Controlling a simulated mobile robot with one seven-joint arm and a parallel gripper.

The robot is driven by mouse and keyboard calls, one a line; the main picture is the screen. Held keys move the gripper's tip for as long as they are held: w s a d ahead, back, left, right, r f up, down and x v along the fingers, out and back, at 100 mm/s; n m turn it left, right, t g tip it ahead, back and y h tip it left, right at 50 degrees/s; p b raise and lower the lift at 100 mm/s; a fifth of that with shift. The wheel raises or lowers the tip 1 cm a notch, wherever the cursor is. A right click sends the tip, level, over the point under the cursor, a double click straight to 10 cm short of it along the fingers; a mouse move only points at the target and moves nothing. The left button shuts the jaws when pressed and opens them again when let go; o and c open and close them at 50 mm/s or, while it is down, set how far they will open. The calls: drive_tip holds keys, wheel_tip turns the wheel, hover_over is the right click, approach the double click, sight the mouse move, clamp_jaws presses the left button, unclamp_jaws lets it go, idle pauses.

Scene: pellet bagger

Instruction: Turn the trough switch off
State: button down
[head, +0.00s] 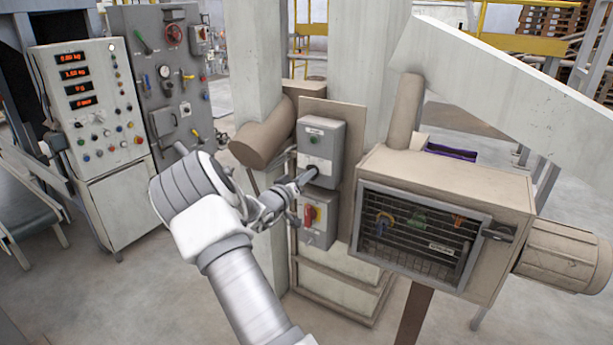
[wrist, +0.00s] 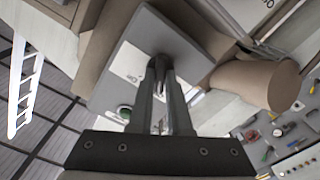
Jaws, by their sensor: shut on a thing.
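In the wrist view the box face (wrist: 117,72) is close in front, with the green button (wrist: 125,112) beside the fingers. My gripper (wrist: 161,65) is shut on a small dark switch knob on this face. The fingers hide most of the knob, so I cannot tell its setting. The labels are too small to read surely.
Just below is a second grey box with a red and yellow rotary switch (head: 310,214). A beige machine housing with a grille door (head: 420,235) stands to the right. A brown cylinder (head: 262,144) juts out left of the switch box. Control panels (head: 90,100) stand at the left.

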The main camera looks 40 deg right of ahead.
drive_tip(key=c, duration=0.9)
unclamp_jaws()
drive_tip(key=shift+o, duration=0.2)
drive_tip(key=shift+a, duration=0.1)
drive_tip(key=b+v, duration=0.2)
drive_tip(key=v, duration=1.5)
drive_tip(key=shift+b, duration=0.4)
drive_tip(key=shift+a, duration=0.1)
